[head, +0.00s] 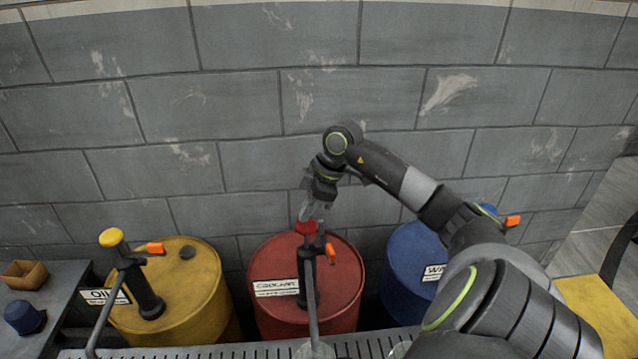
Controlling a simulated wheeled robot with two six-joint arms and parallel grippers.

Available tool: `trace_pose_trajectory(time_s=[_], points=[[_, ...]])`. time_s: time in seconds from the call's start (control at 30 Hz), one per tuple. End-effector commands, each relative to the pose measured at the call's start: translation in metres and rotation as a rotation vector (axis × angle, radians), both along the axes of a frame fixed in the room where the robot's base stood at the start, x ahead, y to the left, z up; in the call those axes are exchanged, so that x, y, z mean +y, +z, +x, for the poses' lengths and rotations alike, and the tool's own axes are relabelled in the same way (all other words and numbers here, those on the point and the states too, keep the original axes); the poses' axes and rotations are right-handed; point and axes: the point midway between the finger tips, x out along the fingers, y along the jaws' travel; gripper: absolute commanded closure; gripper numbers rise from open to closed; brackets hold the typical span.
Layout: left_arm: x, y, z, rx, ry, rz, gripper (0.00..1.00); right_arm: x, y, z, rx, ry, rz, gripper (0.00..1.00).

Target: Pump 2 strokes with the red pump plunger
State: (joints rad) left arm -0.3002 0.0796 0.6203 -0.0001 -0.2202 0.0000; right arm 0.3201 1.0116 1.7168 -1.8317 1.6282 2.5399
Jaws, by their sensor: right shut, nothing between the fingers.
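The red pump plunger knob (305,227) tops the dark pump on the red drum (345,280), whose label reads as coolant. My right gripper (306,212) reaches in from the right and points down over the knob. Its fingers are shut with nothing between them. The fingertips are at the top of the knob; whether they touch it or sit just above it I cannot tell. The pump body (310,280) stands below, with an orange tab at its right and a grey spout pipe toward me. My left gripper is not in view.
A yellow drum (200,290) with a yellow-knobbed pump (111,238) stands left. A blue drum (412,262) stands right, partly behind my right arm. A grated ledge (240,352) runs along the front. A block wall (230,110) closes the back. A bench (50,285) is at far left.

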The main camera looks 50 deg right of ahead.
Motion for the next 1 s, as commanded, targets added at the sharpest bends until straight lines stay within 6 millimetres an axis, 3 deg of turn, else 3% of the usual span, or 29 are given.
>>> trace_pose_trajectory(time_s=[1.0], points=[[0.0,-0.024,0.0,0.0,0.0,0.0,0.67,0.0,-0.039,-0.001,0.005,-0.001,0.002,1.0]])
